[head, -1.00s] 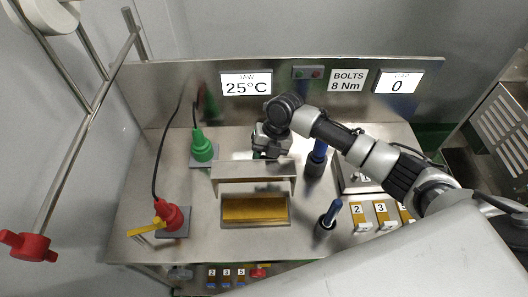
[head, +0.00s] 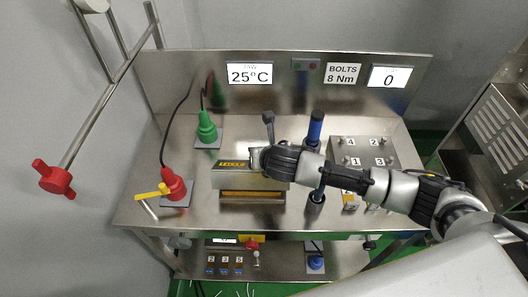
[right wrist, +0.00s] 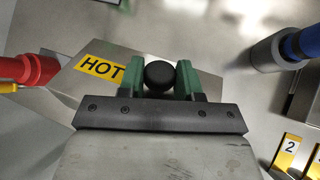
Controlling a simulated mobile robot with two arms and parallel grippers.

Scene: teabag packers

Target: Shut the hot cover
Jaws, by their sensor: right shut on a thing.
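The metal hot cover (head: 225,180) with its yellow label lies lowered over the brass-coloured block (head: 252,195) in the head view. A strip of the block shows along the cover's front edge. In the right wrist view the cover (right wrist: 65,85) shows its yellow HOT label beside my fingers. My right gripper (head: 258,160) is at the cover's top. In the right wrist view its green fingers (right wrist: 160,78) are shut on a black ball knob (right wrist: 160,74). My arm hides the cover's right part in the head view. My left gripper is not in view.
A red tool (head: 173,186) and a green tool (head: 206,128) stand on pads at the left. A blue-handled tool (head: 315,128) stands behind my right arm. A numbered metal block (head: 361,150) is at the right. A lower shelf (head: 285,260) holds more items.

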